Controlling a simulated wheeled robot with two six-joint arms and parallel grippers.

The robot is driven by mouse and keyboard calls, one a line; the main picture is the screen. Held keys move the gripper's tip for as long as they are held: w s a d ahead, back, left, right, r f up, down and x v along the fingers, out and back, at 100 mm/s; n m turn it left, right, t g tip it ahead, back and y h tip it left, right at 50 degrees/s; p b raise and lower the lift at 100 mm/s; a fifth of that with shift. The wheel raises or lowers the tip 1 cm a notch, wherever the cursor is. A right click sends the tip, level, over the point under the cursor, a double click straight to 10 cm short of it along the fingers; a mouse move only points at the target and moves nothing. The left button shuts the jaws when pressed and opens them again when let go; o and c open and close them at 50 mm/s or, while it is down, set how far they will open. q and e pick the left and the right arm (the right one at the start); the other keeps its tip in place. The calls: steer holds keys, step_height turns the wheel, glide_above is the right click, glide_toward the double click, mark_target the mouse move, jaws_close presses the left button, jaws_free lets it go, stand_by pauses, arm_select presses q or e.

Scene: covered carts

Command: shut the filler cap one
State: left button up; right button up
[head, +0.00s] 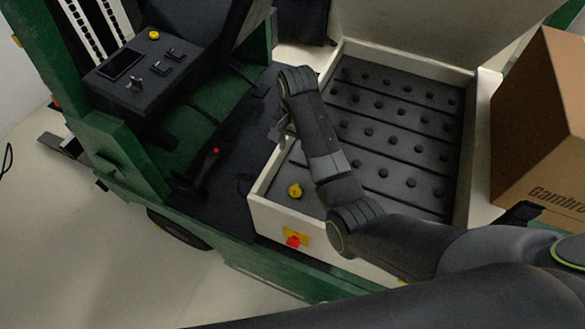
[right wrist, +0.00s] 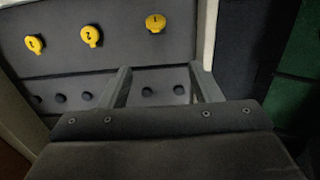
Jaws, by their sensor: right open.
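In the right wrist view three yellow filler caps sit in a row on a dark panel. The right-hand one reads as 1: filler cap one (right wrist: 155,23). The middle cap (right wrist: 90,36) reads as 2; the left cap's (right wrist: 34,44) mark is unclear. I cannot tell how far cap one is raised. My right gripper (right wrist: 165,82) is open and empty, with cap one beyond its fingertips, apart from them. In the head view my right gripper (head: 281,128) is over the box's left rim. One yellow cap (head: 295,191) shows there; my arm hides others. My left gripper is out of view.
The open cream box (head: 262,214) holds dark rows with black knobs (head: 369,131). A raised cream lid (head: 440,35) stands behind. A cardboard box (head: 535,120) is at right. A green truck with a console (head: 135,75) and red-tipped lever (head: 208,165) is left.

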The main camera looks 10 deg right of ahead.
mark_target(297, 185)
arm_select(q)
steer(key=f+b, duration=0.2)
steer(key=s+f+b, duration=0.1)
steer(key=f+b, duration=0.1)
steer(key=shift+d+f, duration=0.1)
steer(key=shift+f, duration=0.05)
arm_select(e)
steer(key=f, duration=0.5)
steer(key=s+f, duration=0.1)
steer(key=f, duration=1)
steer(key=shift+s+f, duration=0.3)
steer(key=shift+w, duration=0.1)
steer(key=c, duration=1)
